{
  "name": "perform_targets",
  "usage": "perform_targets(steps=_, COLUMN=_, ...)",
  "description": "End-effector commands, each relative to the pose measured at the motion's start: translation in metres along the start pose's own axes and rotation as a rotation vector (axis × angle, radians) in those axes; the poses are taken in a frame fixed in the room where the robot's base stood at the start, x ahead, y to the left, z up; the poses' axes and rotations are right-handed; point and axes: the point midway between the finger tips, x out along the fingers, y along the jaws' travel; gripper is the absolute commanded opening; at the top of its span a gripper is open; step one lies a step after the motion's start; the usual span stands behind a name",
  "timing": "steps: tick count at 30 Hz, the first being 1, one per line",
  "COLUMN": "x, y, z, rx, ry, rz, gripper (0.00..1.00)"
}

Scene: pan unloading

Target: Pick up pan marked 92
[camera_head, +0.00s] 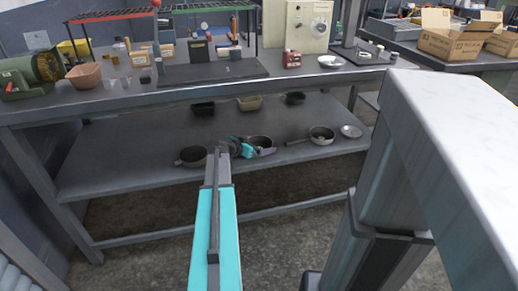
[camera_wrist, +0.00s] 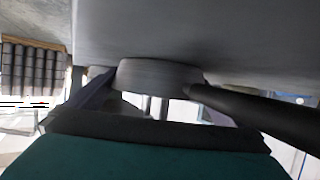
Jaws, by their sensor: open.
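Several pans sit on the lower shelf of the workbench. A grey pan (camera_head: 262,141) is right at my gripper (camera_head: 256,149), which partly hides it. In the wrist view, which looks upside down, a grey round pan (camera_wrist: 155,75) with a black handle (camera_wrist: 255,110) rests on the shelf between my open gripper fingers (camera_wrist: 160,98). I cannot tell whether the fingers touch it. A dark pan (camera_head: 191,156) stands to the left, and a light-rimmed pan (camera_head: 321,135) to the right. No 92 marking is legible on any pan.
The lower shelf (camera_head: 110,172) lies under a crowded bench top (camera_head: 100,103). Bins (camera_head: 249,103) stand at the shelf's back. A small round dish or lid (camera_head: 351,131) lies right of the pans. The shelf's left part is clear.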

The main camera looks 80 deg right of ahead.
Motion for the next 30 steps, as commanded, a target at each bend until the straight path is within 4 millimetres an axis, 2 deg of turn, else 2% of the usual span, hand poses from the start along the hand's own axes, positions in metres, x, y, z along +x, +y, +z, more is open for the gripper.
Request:
perform_targets(steps=17, x=0.0007, y=-0.0006, z=0.0001, rx=-0.001, ry=0.0, rz=-0.001, gripper=1.0)
perform_targets(steps=24, x=0.0004, y=-0.0009, z=0.0001, rx=-0.001, ry=0.0, rz=-0.002, gripper=0.61)
perform_targets(steps=30, x=0.0001, y=-0.0012, z=-0.0007, rx=-0.001, ry=0.001, rz=-0.003, gripper=0.61)
